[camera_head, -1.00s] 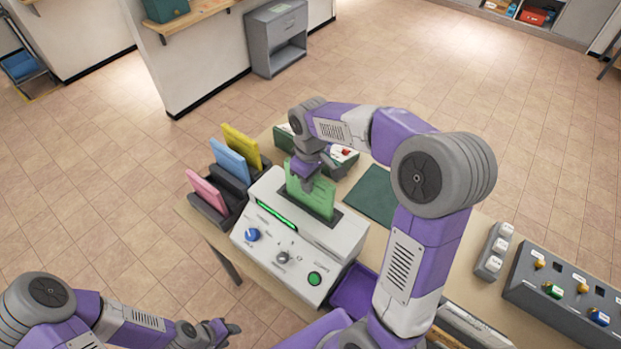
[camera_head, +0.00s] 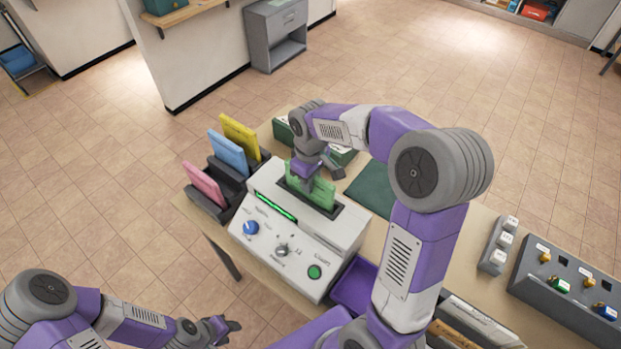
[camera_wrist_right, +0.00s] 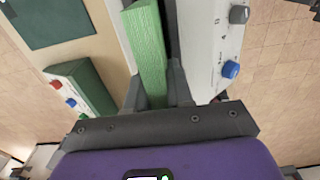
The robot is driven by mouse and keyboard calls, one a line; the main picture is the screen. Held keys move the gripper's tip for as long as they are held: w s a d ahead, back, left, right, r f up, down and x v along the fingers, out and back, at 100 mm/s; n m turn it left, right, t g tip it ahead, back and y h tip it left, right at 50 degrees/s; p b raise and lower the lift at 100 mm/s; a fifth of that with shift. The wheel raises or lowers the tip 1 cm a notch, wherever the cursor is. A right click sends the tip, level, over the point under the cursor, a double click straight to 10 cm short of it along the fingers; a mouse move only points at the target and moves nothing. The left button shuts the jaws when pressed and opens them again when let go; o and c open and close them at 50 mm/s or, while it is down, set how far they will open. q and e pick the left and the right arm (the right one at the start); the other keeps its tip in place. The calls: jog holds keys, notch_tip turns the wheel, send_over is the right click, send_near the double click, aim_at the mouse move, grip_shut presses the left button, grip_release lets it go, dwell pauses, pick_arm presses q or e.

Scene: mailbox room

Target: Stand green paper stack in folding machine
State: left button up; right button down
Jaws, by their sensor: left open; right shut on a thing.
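The green paper stack (camera_head: 322,194) stands upright, its lower part inside the dark slot on top of the white folding machine (camera_head: 262,213). My right gripper (camera_head: 318,176) is shut on the stack from above. In the right wrist view the green stack (camera_wrist_right: 146,58) runs up from between the fingers of my right gripper (camera_wrist_right: 160,95), beside the machine's white panel (camera_wrist_right: 205,45). How deep the stack sits is hidden. My left gripper (camera_head: 228,326) is open and empty, low at the left, in front of the table and away from the machine.
Pink (camera_head: 205,184), blue (camera_head: 228,153) and yellow (camera_head: 240,136) stacks stand in dark holders left of the machine. A dark green mat (camera_head: 371,189) lies to its right. A purple tray (camera_head: 354,287) and a grey knob panel (camera_head: 565,285) are further right.

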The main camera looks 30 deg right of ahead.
jog(key=shift+f, duration=0.2)
jog(key=c, duration=0.9)
grip_release()
jog(key=shift+r, duration=0.1)
notch_tip(320, 180, up, 7)
jog(key=p, duration=0.6)
